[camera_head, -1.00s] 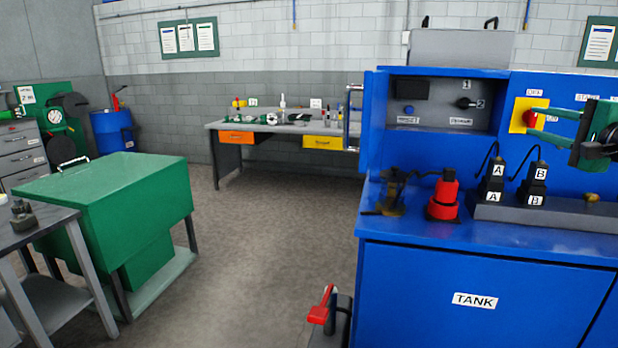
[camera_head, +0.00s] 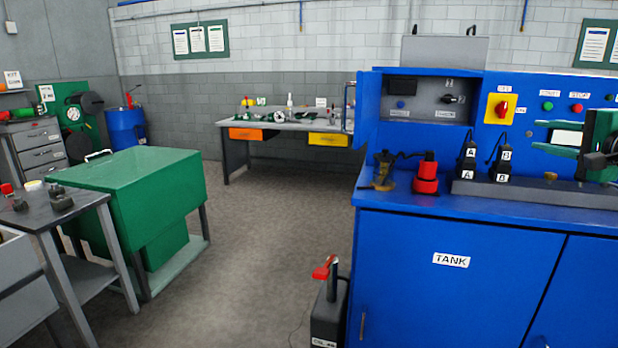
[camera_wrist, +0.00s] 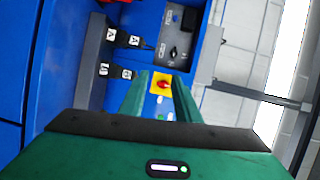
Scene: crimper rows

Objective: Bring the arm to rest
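My gripper (camera_head: 543,137) is at the right edge of the head view, in front of the blue machine's back panel and above its counter. Its two green fingers point left and stand apart with a gap between them. In the wrist view the two fingers of my gripper (camera_wrist: 159,97) are also apart, with nothing held between them. Beyond them shows the red knob on its yellow plate (camera_wrist: 162,84), which is also in the head view (camera_head: 500,108). The fingers appear apart from the panel.
The blue TANK cabinet (camera_head: 450,290) fills the right. Its counter holds a red bottle-shaped part (camera_head: 427,178) and black A and B plugs (camera_head: 502,162). A green chest (camera_head: 150,185) and a grey table (camera_head: 60,215) stand left.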

